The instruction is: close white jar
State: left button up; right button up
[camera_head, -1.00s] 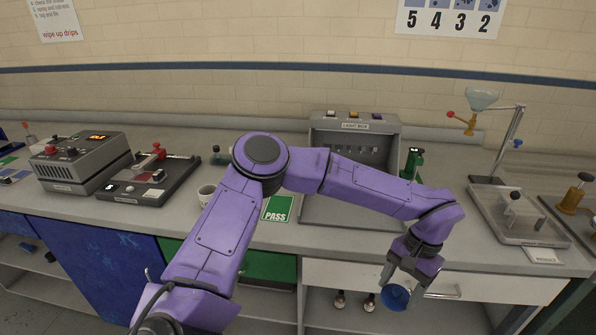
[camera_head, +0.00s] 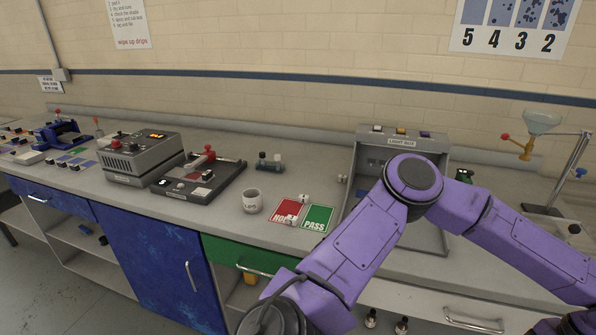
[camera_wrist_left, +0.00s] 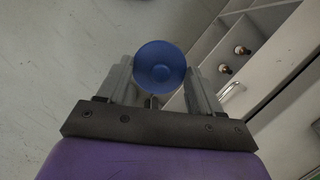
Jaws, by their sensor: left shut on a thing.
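My left gripper (camera_wrist_left: 159,85) is shut on a round blue lid-like disc (camera_wrist_left: 160,65), held between its two fingers in the left wrist view. A small whitish open-topped pot (camera_head: 252,200) with dark lettering stands upright on the counter, left of the red HOLD card. I cannot tell for sure whether it is the white jar. The gripper is well to the right of it, in front of the counter. My right gripper is not in view.
Red HOLD (camera_head: 285,211) and green PASS (camera_head: 318,217) cards lie by the pot, with small white pieces around them. The light box (camera_head: 401,142) stands right of them, partly behind my arm. Grey devices (camera_head: 146,156) stand left. Counter behind the pot is mostly clear.

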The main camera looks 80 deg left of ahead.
aim_at(252, 201)
jog(key=k, duration=1.3)
jog(key=u, duration=2.1)
jog(key=i, duration=0.5)
